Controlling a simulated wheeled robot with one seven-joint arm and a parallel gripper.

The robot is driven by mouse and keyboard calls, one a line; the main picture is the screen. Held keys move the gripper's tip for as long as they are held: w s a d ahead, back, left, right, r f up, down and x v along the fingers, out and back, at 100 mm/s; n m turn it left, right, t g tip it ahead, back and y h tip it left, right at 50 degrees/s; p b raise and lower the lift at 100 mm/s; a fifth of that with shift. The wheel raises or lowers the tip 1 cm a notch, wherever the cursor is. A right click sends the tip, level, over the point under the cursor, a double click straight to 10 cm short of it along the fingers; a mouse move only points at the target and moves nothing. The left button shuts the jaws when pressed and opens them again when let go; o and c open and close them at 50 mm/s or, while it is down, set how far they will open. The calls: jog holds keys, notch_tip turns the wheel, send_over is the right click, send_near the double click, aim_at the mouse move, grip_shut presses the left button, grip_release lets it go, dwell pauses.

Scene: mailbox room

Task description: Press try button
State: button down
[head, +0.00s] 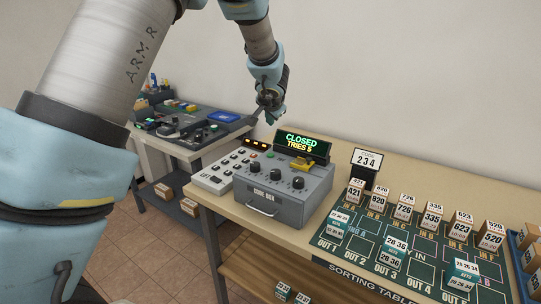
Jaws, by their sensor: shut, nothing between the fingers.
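The grey code box (284,190) stands on the wooden table, with several dark round knobs on its sloped top and a handle on its front. A small green button (270,155) sits near the back of its top; I cannot read any label that marks a try button. A yellow part (301,164) lies at the back right of the top. The display (301,146) behind reads "CLOSED" and "TRIES 5". My gripper (268,108) is shut and empty, in the air above and behind the box, apart from it. Its fingertips are small and partly hidden.
A light keypad panel (223,172) adjoins the box on the left. A card holder (366,164) reading "234" and a green sorting mat (379,243) with several numbered blocks lie to the right. Another table (187,130) with clutter stands behind left.

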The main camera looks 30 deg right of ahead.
jog(key=shift+f, duration=0.1)
jog(key=b, duration=0.7)
send_over(270, 158)
notch_tip(270, 158, down, 8)
jog(key=shift+r, duration=0.25)
jog(key=shift+f+b, duration=0.6)
jog(key=shift+f, duration=0.1)
dwell(1.1)
jog(key=shift+f+b, duration=0.3)
jog(key=shift+b, duration=0.35)
jog(key=shift+f+b, duration=0.45)
jog(key=shift+b, duration=0.15)
dwell(0.5)
jog(key=shift+r, duration=0.1)
jog(key=shift+r+p, duration=0.6)
jog(key=shift+r, duration=0.15)
jog(key=shift+r, duration=0.1)
